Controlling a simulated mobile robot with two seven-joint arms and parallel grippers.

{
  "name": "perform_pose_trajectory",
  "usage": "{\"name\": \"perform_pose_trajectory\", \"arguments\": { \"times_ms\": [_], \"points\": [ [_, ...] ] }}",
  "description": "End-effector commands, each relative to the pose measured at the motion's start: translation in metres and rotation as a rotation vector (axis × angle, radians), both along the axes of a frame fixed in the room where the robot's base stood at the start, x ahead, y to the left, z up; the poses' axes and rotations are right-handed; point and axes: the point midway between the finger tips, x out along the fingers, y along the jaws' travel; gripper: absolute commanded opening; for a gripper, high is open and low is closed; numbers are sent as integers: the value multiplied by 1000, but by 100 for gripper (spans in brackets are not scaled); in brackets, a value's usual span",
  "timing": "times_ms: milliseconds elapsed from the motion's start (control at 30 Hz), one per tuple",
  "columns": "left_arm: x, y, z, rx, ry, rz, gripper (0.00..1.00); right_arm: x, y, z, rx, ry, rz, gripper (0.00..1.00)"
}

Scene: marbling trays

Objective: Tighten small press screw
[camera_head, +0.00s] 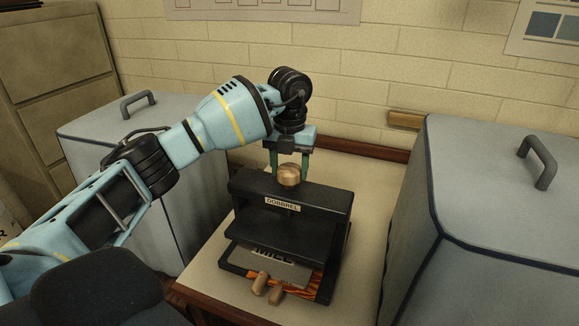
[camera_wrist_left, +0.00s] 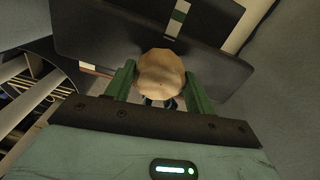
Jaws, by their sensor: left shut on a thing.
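A small black press (camera_head: 255,195) with a label on its front edge stands on a pale bench top. Its screw has a round wooden knob (camera_head: 289,176) above the top plate; the knob also shows in the left wrist view (camera_wrist_left: 161,76). My left gripper (camera_head: 290,168) points down over the press, its green fingers on either side of the knob and shut on it. In the left wrist view the fingers (camera_wrist_left: 160,82) flank the knob. The threaded shaft below the knob is mostly hidden. My right gripper does not show.
Two wooden handles (camera_head: 260,282) stick out at the press's front, by a grey plate and an orange-patterned piece (camera_head: 291,283). A brick wall is behind.

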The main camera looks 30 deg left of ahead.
Motion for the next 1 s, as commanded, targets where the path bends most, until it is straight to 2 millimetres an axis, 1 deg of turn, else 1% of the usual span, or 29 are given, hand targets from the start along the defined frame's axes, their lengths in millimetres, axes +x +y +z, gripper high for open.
{"name": "perform_pose_trajectory", "arguments": {
  "times_ms": [167, 367, 700, 1000],
  "points": [
    [0, 0, 1, 0, -1, -28, 31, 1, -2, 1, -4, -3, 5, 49],
    [0, 0, 2, 1, -2, -124, 31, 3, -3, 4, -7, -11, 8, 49],
    [0, 0, 2, 2, -2, -419, 31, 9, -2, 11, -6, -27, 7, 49],
    [0, -1, 1, 1, 1, -705, 31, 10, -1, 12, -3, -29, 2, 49]
  ]
}}
